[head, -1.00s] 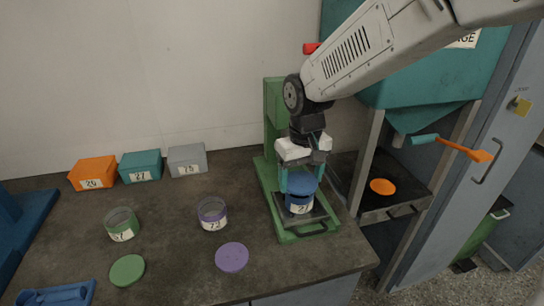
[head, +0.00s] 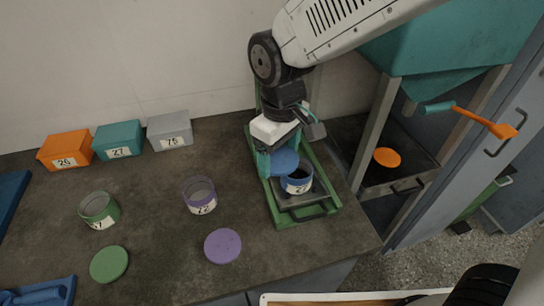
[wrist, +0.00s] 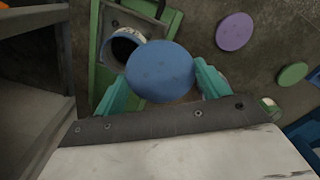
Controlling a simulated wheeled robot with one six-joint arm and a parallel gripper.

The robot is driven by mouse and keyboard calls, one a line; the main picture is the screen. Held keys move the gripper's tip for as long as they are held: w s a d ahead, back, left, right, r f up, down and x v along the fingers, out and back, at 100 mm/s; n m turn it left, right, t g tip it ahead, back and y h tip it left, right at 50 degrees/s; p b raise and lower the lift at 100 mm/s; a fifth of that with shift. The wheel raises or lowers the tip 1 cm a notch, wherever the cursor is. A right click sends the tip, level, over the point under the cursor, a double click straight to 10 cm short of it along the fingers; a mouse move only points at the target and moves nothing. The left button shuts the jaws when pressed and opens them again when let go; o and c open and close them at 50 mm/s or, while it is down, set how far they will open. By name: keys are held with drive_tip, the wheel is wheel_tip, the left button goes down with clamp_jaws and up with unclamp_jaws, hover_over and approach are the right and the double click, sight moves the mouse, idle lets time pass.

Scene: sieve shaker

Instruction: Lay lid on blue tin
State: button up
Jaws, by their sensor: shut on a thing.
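The blue tin (head: 299,185) with a white label stands upright on the tray of the green sieve shaker (head: 328,204). Its dark open mouth shows in both views, and in the wrist view the tin (wrist: 122,46) is partly covered by the lid. My gripper (head: 279,168) is shut on the round blue lid (head: 284,160). The lid is off to the left and back of the tin's mouth and overlaps its edge in the picture. In the wrist view the lid (wrist: 160,70) lies between the two teal fingers; whether it touches the tin I cannot tell.
A purple tin (head: 200,197) and a green tin (head: 100,211) stand open on the bench, with a purple lid (head: 223,246) and a green lid (head: 109,264) lying nearby. Orange (head: 66,152), teal (head: 118,141) and grey (head: 170,130) boxes line the wall.

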drive_tip(key=shift+w+d+f, duration=0.75)
drive_tip(key=shift+w+f, duration=0.1)
drive_tip(key=shift+f, duration=0.2)
drive_tip(key=shift+w+d+f, duration=0.8)
drive_tip(key=shift+w+f, duration=0.05)
drive_tip(key=shift+f, duration=0.25)
drive_tip(key=shift+w+d+f, duration=0.75)
drive_tip(key=shift+w+f, duration=0.1)
drive_tip(key=shift+f, duration=0.2)
drive_tip(key=shift+s+d, duration=0.1)
drive_tip(key=shift+f, duration=0.5)
drive_tip(key=o, duration=1)
